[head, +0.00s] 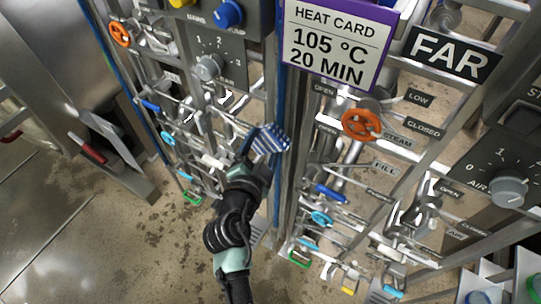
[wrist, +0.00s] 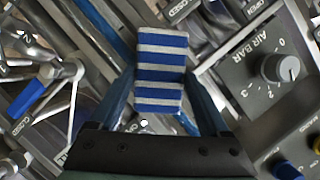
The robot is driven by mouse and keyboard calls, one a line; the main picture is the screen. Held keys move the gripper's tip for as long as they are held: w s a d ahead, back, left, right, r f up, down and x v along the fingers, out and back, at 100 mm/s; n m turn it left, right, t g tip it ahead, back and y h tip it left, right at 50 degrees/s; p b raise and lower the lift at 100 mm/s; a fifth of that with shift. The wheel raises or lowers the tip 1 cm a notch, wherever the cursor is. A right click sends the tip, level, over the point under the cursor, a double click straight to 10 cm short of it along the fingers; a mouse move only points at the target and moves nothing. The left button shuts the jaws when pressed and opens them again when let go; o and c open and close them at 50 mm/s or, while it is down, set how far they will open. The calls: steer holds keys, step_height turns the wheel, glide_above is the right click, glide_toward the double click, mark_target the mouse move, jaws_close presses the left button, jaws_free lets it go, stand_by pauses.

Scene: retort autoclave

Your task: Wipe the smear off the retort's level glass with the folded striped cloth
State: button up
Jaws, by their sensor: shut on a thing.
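The folded striped cloth (head: 269,141), blue and white, is in my gripper (head: 258,158) in the head view, beside an upright post of the pipe frame. In the wrist view the cloth (wrist: 161,72) stands out between the two fingers of my gripper (wrist: 165,95), which are shut on it. The level glass and its smear are not clearly made out in either view; my arm and the cloth may hide them.
Pipe racks with valves flank the arm, with an orange handwheel (head: 361,125) at right and another (head: 120,34) at upper left. A heat card (head: 338,45) and FAR sign (head: 451,54) hang above. An air dial (wrist: 281,68) is right of the cloth. Open floor (head: 60,220) lies lower left.

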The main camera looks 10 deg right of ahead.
mark_target(261, 135)
steer(key=shift+w+a, duration=0.3)
steer(key=shift+a, duration=0.05)
steer(key=shift+r+p, duration=0.75)
steer(key=shift+r, duration=0.7)
steer(key=shift+s+d+f, duration=0.1)
steer(key=shift+s+d, duration=0.5)
steer(key=shift+d, duration=0.25)
steer(key=shift+s+d+r, duration=0.1)
steer(key=shift+s+d, duration=0.55)
steer(key=shift+d, duration=0.2)
steer(key=shift+s+d+f, duration=0.1)
steer(key=shift+s+d, duration=0.5)
steer(key=shift+d, duration=0.25)
steer(key=shift+s+a+f, duration=0.1)
steer(key=shift+s+a, duration=0.1)
steer(key=shift+s, duration=0.05)
steer(key=shift+s+a+b, duration=0.65)
steer(key=shift+s+a, duration=0.2)
steer(key=shift+s, duration=0.25)
steer(key=shift+s+a+b, duration=0.65)
steer(key=shift+s+a, duration=0.15)
steer(key=shift+s, duration=0.25)
